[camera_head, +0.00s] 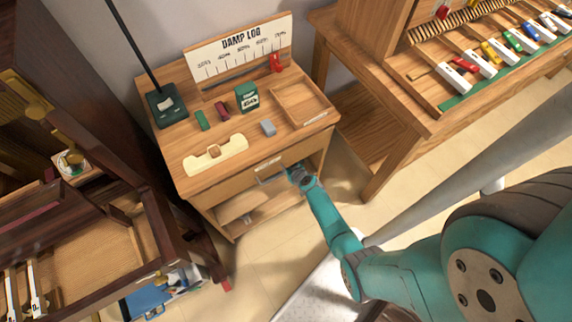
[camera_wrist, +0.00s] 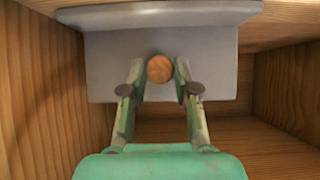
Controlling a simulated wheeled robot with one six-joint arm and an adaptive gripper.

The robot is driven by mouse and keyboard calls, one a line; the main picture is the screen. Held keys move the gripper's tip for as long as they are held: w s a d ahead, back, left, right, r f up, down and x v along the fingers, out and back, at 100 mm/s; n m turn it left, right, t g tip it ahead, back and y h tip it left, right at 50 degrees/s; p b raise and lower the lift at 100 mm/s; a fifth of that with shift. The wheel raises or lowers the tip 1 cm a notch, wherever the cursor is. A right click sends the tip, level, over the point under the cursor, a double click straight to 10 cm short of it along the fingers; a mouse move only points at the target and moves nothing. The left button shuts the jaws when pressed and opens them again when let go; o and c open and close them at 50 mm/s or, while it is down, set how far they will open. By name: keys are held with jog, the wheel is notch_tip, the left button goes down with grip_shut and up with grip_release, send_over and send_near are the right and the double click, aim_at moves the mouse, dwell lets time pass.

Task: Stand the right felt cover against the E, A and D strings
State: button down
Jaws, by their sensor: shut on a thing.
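A grey, angled cover (camera_wrist: 210,50) with a flat upper lip and a round wooden knob (camera_wrist: 160,69) fills the top of the wrist view. I take it for a felt cover; whether it is the right one I cannot tell. My gripper (camera_wrist: 159,84) is shut on the knob, one finger on each side. In the head view my gripper (camera_head: 287,173) is at the front of the wooden cabinet (camera_head: 235,183), with a grey piece (camera_head: 268,171) just left of it, below the top. I cannot make out the E, A and D strings.
A dark wooden piano-like case (camera_head: 85,245) stands left. A bench (camera_head: 440,110) with coloured keys stands right. Wooden walls flank the cover.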

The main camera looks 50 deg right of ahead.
jog(key=shift+r, duration=1.5)
